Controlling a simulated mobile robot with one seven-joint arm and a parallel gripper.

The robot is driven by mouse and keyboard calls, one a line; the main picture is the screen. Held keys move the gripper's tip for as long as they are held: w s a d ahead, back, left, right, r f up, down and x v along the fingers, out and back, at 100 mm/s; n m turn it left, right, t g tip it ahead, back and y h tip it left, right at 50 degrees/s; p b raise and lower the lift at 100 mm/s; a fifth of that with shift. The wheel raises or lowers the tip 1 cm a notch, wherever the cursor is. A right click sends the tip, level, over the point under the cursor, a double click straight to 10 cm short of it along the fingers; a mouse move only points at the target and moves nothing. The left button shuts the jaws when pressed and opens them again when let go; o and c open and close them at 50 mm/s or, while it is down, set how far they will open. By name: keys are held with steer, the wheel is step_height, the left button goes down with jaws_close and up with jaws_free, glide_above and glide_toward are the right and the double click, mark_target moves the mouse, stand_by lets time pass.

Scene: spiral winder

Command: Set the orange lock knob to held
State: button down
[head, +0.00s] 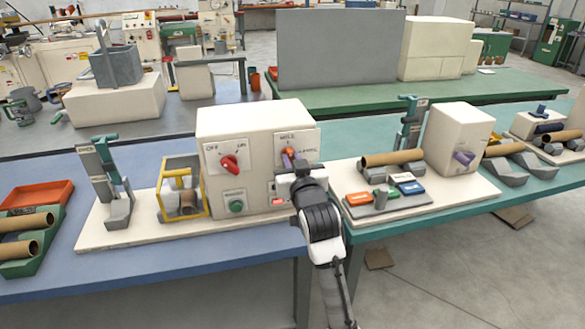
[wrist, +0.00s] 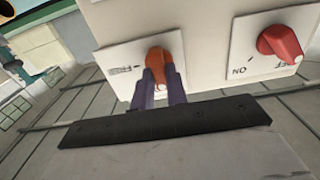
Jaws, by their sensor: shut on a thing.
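The orange lock knob (head: 289,152) is on a white plate (head: 307,140) on the right of the machine's front face. HELD is printed above it and FREE to its right. My gripper (head: 288,158) is shut on the knob and partly hides it in the head view. The wrist view sees the panel upside down, with the knob (wrist: 158,57) between the two dark purple fingers (wrist: 160,84). A pale mark between the fingertips appears to point down in that view, towards the HELD side.
A red knob (head: 229,163) on the left plate points up-left towards OFF. A green button (head: 236,207) sits below it. A yellow guard frame (head: 181,187) stands left of the machine. A tray of coloured blocks (head: 386,200) and a cardboard tube (head: 392,159) lie right of my arm.

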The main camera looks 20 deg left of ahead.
steer(key=c, duration=1.4)
jaws_free()
steer(key=v, duration=1.4)
steer(key=shift+b, duration=0.3)
